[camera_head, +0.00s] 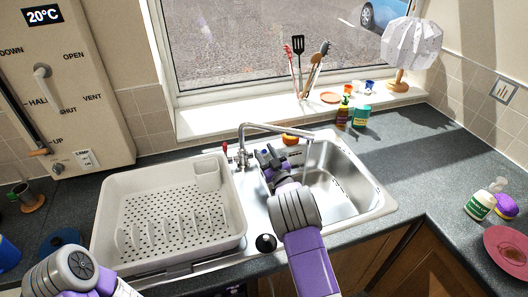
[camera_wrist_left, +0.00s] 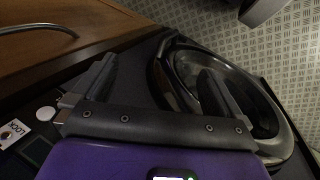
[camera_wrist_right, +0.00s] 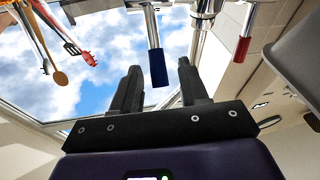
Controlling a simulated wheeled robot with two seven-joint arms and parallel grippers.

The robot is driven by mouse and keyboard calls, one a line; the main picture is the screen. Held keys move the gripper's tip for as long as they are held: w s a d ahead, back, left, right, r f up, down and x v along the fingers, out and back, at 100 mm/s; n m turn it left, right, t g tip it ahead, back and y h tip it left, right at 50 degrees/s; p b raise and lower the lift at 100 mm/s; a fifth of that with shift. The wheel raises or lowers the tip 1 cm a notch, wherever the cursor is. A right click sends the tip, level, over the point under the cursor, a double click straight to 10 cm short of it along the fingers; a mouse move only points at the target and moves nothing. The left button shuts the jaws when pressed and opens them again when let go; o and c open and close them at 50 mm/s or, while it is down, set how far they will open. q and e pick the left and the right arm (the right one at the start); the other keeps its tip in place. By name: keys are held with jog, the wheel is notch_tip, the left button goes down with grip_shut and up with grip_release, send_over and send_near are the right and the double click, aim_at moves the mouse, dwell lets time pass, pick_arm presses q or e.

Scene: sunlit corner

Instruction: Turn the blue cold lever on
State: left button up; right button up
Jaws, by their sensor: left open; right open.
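The blue cold lever (camera_wrist_right: 158,66) hangs from a chrome stem in the right wrist view. Its lower end shows between the two fingers of my right gripper (camera_wrist_right: 160,68), which is open; no contact is visible. In the head view this gripper (camera_head: 268,157) is beside the tap (camera_head: 243,150) at the sink's left end, and it hides the blue lever. The red lever (camera_wrist_right: 243,40) is to the right in the right wrist view; it also shows left of the tap (camera_head: 225,147). My left gripper (camera_wrist_left: 158,78) is open and empty, low by the cabinet front.
A white dish rack (camera_head: 170,215) fills the drainer left of the sink (camera_head: 345,180). Bottles (camera_head: 343,112) stand behind the sink, and utensils (camera_head: 303,70) stand on the windowsill. The worktop right of the sink has free room.

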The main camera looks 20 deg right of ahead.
jog(key=v, duration=0.6)
jog(key=shift+s, duration=0.4)
